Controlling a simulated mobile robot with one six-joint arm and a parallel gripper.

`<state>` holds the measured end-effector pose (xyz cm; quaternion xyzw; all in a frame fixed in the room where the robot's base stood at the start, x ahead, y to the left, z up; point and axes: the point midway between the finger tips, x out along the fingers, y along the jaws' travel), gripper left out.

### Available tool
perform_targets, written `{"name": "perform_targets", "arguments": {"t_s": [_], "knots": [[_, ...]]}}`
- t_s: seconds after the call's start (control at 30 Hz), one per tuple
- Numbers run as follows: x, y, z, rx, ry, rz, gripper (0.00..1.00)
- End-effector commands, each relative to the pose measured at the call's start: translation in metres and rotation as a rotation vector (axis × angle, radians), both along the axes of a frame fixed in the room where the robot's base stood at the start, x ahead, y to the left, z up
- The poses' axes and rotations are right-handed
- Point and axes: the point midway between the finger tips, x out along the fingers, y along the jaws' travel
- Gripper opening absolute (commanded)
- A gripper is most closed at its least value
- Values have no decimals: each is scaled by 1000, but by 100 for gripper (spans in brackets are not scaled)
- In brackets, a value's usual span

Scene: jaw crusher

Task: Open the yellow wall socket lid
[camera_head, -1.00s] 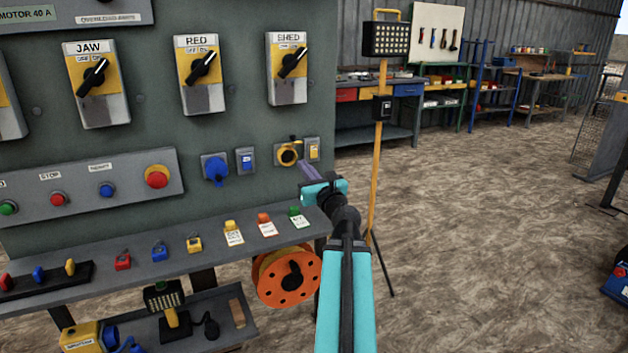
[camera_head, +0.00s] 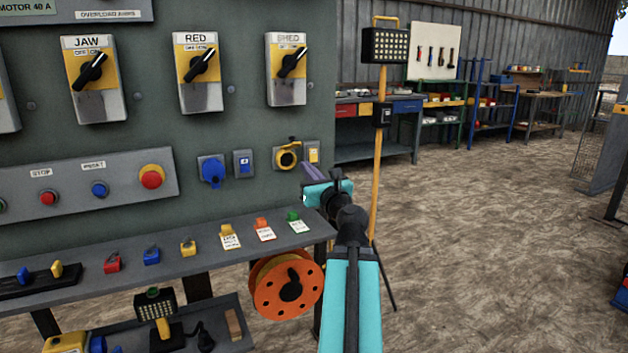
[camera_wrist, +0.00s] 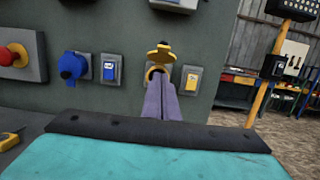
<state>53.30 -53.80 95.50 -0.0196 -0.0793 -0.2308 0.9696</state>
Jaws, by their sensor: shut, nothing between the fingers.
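The yellow wall socket (camera_head: 287,158) is on the green-grey panel, right of the blue socket. Its round yellow ring and dark opening face out in the head view. The yellow lid (camera_wrist: 160,50) stands raised above the socket's opening in the wrist view, sticking out from the top. My gripper (camera_head: 309,168) is shut and empty, in front of and slightly below and right of the socket in the head view. In the wrist view its purple fingers (camera_wrist: 160,90) point at the socket and cover its lower part. I cannot tell whether the fingertips touch it.
A yellow switch (camera_wrist: 190,80) sits right beside the socket. The blue socket (camera_head: 213,170) and blue switch (camera_head: 243,163) are to its left. A shelf (camera_head: 130,275) with padlocks and tags juts out below. A yellow lamp stand (camera_head: 377,170) rises right of my arm. Open floor lies right.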

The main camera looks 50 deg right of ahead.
Motion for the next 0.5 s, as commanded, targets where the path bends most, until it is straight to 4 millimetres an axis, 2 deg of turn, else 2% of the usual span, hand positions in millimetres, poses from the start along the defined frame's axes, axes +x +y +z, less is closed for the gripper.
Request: {"name": "perform_targets", "arguments": {"t_s": [0.5], "knots": [[-12,6,-1,-1,0,-2,0]]}}
